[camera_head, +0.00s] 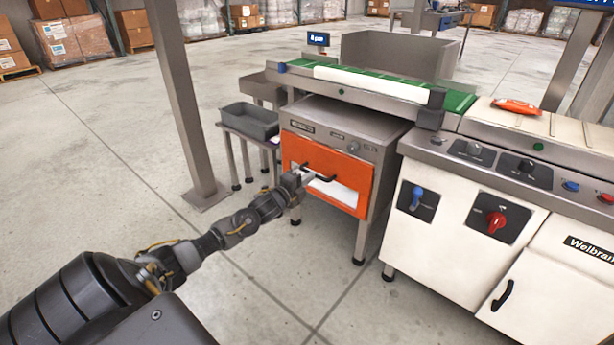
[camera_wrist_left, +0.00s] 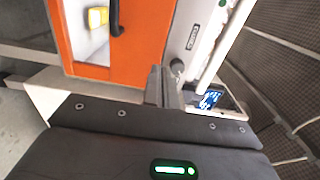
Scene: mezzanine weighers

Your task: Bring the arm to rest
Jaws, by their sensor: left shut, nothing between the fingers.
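My left arm reaches in from the left in the head view, and my left gripper (camera_head: 303,174) is in front of the orange panel (camera_head: 353,168) of the grey machine cabinet. In the left wrist view the fingers (camera_wrist_left: 164,82) are shut with nothing between them. The black handle (camera_wrist_left: 116,20) on the panel stands apart from the fingertips there. In the head view the gripper overlaps the left end of this handle (camera_head: 322,178). I cannot tell whether the gripper touches the panel. My right gripper is not in view.
A grey bin (camera_head: 250,121) sits on a low stand left of the cabinet. A green conveyor belt (camera_head: 455,101) runs above. A white cabinet with blue and red knobs (camera_head: 496,222) stands to the right. A grey post (camera_head: 185,100) rises at left. The floor in front is clear.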

